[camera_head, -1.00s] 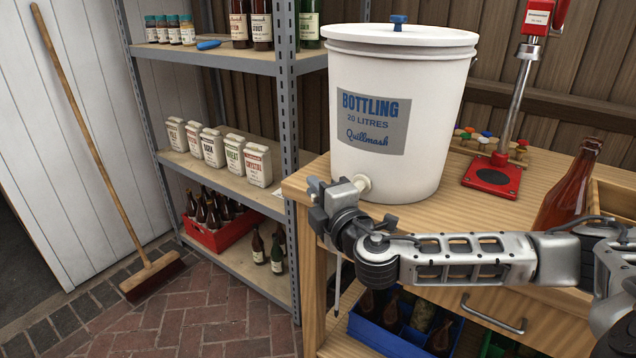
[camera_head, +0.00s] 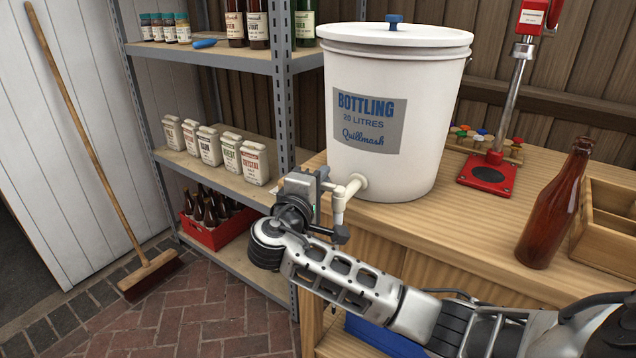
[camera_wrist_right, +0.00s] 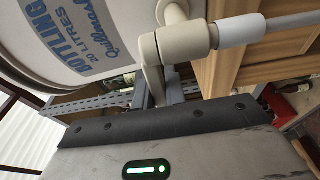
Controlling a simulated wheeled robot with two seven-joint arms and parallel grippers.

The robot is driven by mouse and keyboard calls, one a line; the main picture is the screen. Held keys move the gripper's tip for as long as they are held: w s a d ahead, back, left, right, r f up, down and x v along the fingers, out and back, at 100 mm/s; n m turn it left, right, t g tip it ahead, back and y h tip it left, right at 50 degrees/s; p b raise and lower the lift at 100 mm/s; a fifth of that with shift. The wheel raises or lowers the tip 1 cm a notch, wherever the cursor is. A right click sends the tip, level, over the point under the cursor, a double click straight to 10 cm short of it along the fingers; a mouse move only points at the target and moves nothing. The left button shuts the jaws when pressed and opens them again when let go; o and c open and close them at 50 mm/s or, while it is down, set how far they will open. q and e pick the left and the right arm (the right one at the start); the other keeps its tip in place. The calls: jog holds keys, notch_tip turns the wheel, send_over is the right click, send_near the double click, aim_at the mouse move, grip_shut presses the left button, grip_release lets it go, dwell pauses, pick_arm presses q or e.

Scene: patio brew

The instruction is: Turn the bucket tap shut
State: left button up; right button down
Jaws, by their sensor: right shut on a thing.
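The white bottling bucket (camera_head: 432,140) stands upright on the wooden bench, with its lid on. Its cream tap (camera_head: 352,186) sticks out low on the left side, with the spout pointing down. My right gripper (camera_head: 324,178) is at the tap's outer end, on its left. In the right wrist view, the tap body (camera_wrist_right: 188,42) joins a pale tube, and its lever (camera_wrist_right: 155,82) runs down between the fingers. My right gripper is shut on this lever. My left gripper is not in view.
A brown bottle (camera_head: 552,215) and a wooden crate (camera_head: 610,225) stand on the bench at the right. A red bottle capper (camera_head: 487,175) stands behind. A metal shelf (camera_head: 232,182) with several packets is close to my gripper's left.

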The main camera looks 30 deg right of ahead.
jog(key=shift+d+f+m+g+h, duration=0.1)
jog(key=shift+d+m+g+h, duration=0.1)
jog(key=shift+m+g+h, duration=0.35)
jog(key=shift+g, duration=0.35)
jog(key=c, duration=1.4)
grip_release()
jog(key=shift+w+d, duration=0.1)
jog(key=shift+c, duration=0.2)
jog(key=v, duration=1.6)
jog(key=shift+b, duration=0.45)
